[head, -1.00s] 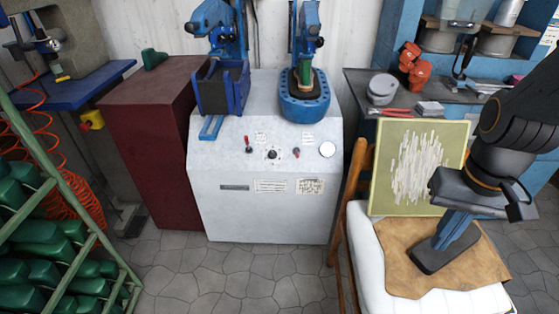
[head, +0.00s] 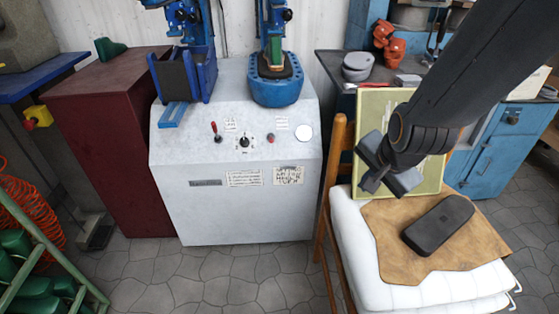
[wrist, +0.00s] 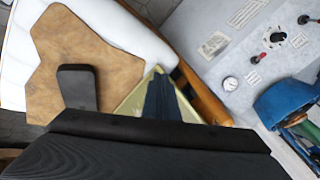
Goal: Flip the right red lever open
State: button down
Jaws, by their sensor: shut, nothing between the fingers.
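The right red lever (head: 270,138) is a small red-tipped handle on the sloped top of the white machine (head: 235,215), between the black knob (head: 244,141) and the round white gauge (head: 303,133). It also shows small in the wrist view (wrist: 263,57). The left red lever (head: 215,130) stands up left of the knob. My gripper (head: 371,184) is shut and empty, in front of the green-edged board and to the right of the machine, apart from both levers. Its dark blue fingers show in the wrist view (wrist: 160,98).
A wooden chair (head: 335,165) with a white cushion stands right of the machine. A brown leather piece (head: 385,222) and a dark flat block (head: 437,225) lie on it. The board (head: 375,108) leans behind. Blue presses (head: 278,90) rise above the machine; tiled floor (head: 230,275) is clear in front.

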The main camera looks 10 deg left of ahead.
aim_at(271, 139)
jog(key=w+a+f+m+t+y+b, duration=0.2)
jog(key=w+a+f+m+t+b, duration=0.2)
jog(key=w+a+m+b, duration=0.2)
jog(key=w+a+f+m+t+y+b, duration=0.3)
jog(key=w+a+f+m+t+b, duration=0.1)
jog(key=a+m+b, duration=0.4)
jog(key=w+a+f+b, duration=0.1)
jog(key=w+a+b, duration=0.1)
jog(key=a, duration=0.2)
jog(key=shift+w+b, duration=0.3)
jog(key=shift+b, duration=0.05)
jog(key=shift+w, duration=0.1)
jog(key=w+a+b, duration=0.3)
jog(key=w+a, duration=0.4)
jog(key=w, duration=0.2)
jog(key=shift+a+r, duration=0.2)
